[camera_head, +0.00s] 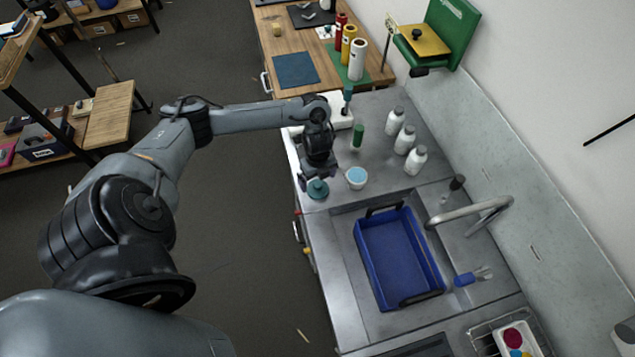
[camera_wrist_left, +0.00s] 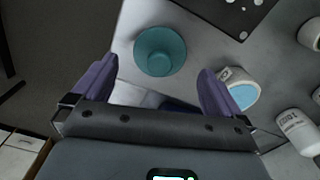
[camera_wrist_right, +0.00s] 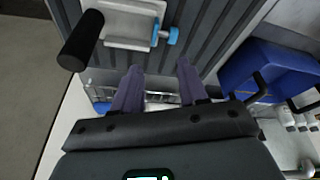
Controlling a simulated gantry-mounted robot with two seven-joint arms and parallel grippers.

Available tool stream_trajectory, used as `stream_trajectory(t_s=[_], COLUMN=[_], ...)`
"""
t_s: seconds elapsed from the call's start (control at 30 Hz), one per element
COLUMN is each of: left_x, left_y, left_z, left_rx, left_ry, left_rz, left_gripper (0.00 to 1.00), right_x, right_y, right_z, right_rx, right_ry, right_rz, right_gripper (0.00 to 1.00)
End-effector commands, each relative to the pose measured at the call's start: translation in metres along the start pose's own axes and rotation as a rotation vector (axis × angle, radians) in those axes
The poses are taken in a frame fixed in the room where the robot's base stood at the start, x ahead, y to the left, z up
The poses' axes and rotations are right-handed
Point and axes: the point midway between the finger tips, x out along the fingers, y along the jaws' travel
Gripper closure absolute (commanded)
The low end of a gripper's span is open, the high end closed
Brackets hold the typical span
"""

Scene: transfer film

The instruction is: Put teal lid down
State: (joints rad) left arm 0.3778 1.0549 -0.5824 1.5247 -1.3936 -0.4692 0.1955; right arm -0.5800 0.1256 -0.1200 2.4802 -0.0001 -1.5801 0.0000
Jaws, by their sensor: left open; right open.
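The teal lid (camera_head: 318,189) lies on the grey counter near its left edge, beside a white cup with light blue contents (camera_head: 356,178). In the left wrist view the lid (camera_wrist_left: 160,51) is a round teal disc with a raised middle, apart from the cup (camera_wrist_left: 241,90). My left gripper (camera_head: 318,178) is just above the lid; its fingers (camera_wrist_left: 157,88) are spread and hold nothing. My right gripper is out of the head view. In the right wrist view its fingers (camera_wrist_right: 157,82) are apart and empty.
Several white bottles (camera_head: 404,139) and a green tube (camera_head: 357,137) stand behind on the counter. A blue bin (camera_head: 396,257) sits in the sink in front, near the faucet (camera_head: 470,212). The right wrist view shows a ridged grey surface with a black handle (camera_wrist_right: 81,40).

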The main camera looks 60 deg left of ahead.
Motion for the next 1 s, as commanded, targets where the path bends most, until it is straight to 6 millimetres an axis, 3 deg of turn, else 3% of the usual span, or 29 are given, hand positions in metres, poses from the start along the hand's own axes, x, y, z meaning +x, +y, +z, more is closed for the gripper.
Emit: stream_trajectory(t_s=[0.2,0.4,1.0], left_x=[-0.044,-0.069,-0.077], left_y=[-0.001,-0.001,0.0], left_z=[0.001,0.0,0.0], left_rx=[0.002,0.001,0.0], left_ry=[-0.002,-0.002,0.0], left_rz=[-0.004,-0.003,0.0], left_gripper=[0.0,0.0,0.0], right_x=[-0.009,-0.018,-0.02], right_y=[-0.001,-0.001,-0.001], right_z=[-0.003,-0.006,-0.007], right_rx=[0.003,0.007,0.006], right_ry=[0.0,0.001,0.001], right_rz=[-0.003,-0.006,-0.005], right_gripper=[0.57,0.57,0.57])
